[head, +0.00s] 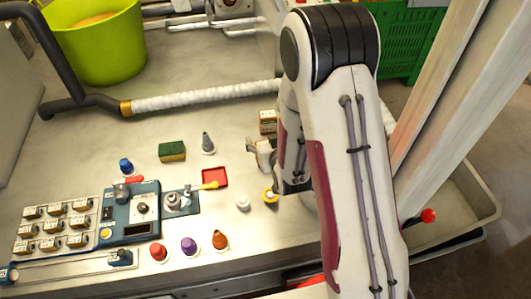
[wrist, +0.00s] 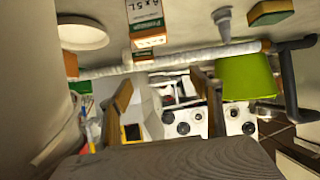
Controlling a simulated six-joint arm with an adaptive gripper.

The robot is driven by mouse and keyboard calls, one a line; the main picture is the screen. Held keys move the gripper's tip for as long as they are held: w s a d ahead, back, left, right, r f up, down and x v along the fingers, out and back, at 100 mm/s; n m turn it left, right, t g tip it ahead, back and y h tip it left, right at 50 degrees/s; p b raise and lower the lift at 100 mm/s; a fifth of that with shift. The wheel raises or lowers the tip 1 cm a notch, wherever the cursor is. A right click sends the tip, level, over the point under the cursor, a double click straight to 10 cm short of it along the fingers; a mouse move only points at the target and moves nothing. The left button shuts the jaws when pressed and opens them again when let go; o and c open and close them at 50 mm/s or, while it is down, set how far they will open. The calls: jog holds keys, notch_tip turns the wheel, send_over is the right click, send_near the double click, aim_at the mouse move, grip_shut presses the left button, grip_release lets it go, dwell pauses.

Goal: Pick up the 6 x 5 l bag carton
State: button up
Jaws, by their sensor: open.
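The bag carton (head: 268,121) is a small box with a pale top and a brown-orange side, standing on the bench left of my arm. In the wrist view the carton (wrist: 146,18) shows at the top edge, cut off by the frame, with a printed label and an orange face. My gripper (head: 259,152) is just in front of the carton in the head view, partly hidden by my arm. In the wrist view my gripper (wrist: 163,88) has its two fingers spread apart with nothing held between them. The carton appears above and beyond the fingertips there.
A grey cone (head: 208,143) and a green-topped sponge (head: 172,151) stand left of the carton. A white-wrapped hose (head: 205,98) runs behind them.

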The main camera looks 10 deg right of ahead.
notch_tip(320, 180, down, 7)
jog(key=s+d, duration=0.1)
jog(key=s, duration=0.1)
jog(key=shift+s+d+m+t, duration=0.2)
jog(key=shift+m+t, duration=0.1)
jog(key=shift+t, duration=0.1)
jog(key=shift+w, duration=0.1)
dwell(0.3)
jog(key=shift+x, duration=1.25)
